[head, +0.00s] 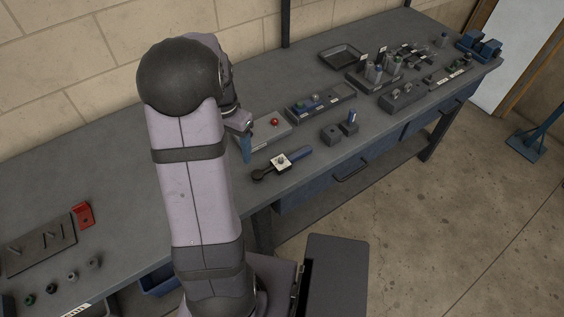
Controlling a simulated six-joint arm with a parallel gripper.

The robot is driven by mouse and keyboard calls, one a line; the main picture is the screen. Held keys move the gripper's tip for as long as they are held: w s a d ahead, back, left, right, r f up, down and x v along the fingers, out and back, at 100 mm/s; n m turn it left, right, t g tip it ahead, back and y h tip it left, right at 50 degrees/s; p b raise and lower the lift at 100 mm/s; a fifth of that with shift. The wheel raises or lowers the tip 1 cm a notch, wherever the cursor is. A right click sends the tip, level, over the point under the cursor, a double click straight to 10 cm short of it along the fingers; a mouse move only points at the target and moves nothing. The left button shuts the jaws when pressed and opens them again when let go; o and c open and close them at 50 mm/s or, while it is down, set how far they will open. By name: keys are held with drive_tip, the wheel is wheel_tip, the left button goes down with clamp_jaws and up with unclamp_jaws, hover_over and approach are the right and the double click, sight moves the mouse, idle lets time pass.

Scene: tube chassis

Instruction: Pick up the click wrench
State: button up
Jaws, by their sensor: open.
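What looks like the click wrench (298,155) lies near the front edge of the grey bench. It has a dark round end at left, a pale square piece around its middle and a blue handle pointing right and back. My gripper (246,157) points down over the bench, a short way left of and behind the wrench, apart from it. It is open, with nothing seen between its blue fingers. My arm hides part of the gripper and the bench behind it.
A grey box with a red button (275,122) stands just behind the wrench. Two small dark blocks (331,134) stand to its right, one holding a blue-topped piece. Trays and racks (341,56) fill the far right. A plate with a red part (83,215) lies front left. The back left bench is clear.

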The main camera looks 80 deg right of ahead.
sight(284, 160)
drive_tip(key=s+d+m, duration=0.2)
drive_tip(key=s, duration=0.2)
drive_tip(key=s+d+f+m, duration=0.1)
drive_tip(key=s+d, duration=0.1)
drive_tip(key=s, duration=0.3)
drive_tip(key=s+d+m, duration=0.2)
drive_tip(key=s, duration=0.2)
drive_tip(key=shift+s+f+m, duration=0.25)
drive_tip(key=shift+m, duration=0.05)
drive_tip(key=shift+w+f+p, duration=0.1)
drive_tip(key=shift+f+p, duration=0.75)
drive_tip(key=shift+f, duration=0.65)
drive_tip(key=shift+f+p, duration=0.9)
drive_tip(key=shift+f, duration=1.3)
drive_tip(key=c, duration=1.6)
drive_tip(key=shift+r, duration=0.1)
